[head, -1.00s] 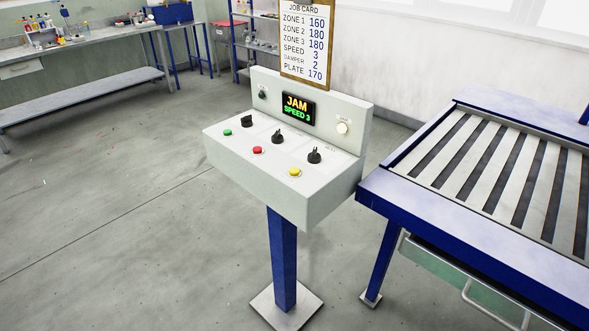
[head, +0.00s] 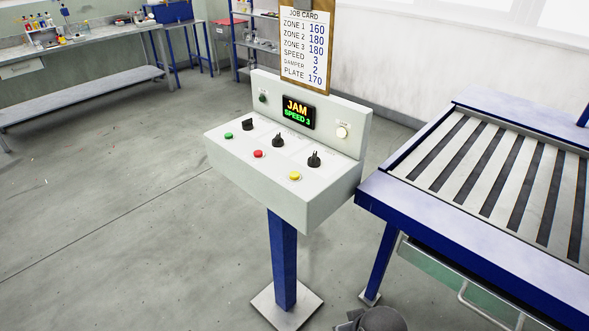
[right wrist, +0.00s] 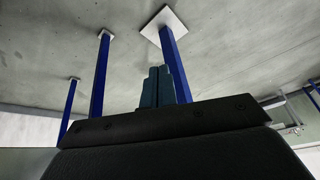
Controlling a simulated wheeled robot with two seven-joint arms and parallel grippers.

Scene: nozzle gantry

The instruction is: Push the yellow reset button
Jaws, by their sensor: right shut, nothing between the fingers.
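The yellow reset button (head: 294,176) sits on the sloped top of the grey control console (head: 285,208), near its front right corner, below a black knob (head: 314,159). Its top is uncovered and nothing touches it. The console's display (head: 298,112) reads JAM, SPEED 3. In the right wrist view my right gripper (right wrist: 158,82) is shut and empty, with blue posts and the floor beyond it. The button does not show in that view. A dark part of my right arm enters the head view at the bottom, well below the console. My left gripper is not in view.
A red button (head: 258,154), a green button (head: 228,135) and more black knobs share the panel. A job card (head: 305,50) stands above it. A blue-framed slatted table (head: 440,238) stands close on the right. Open floor lies to the left.

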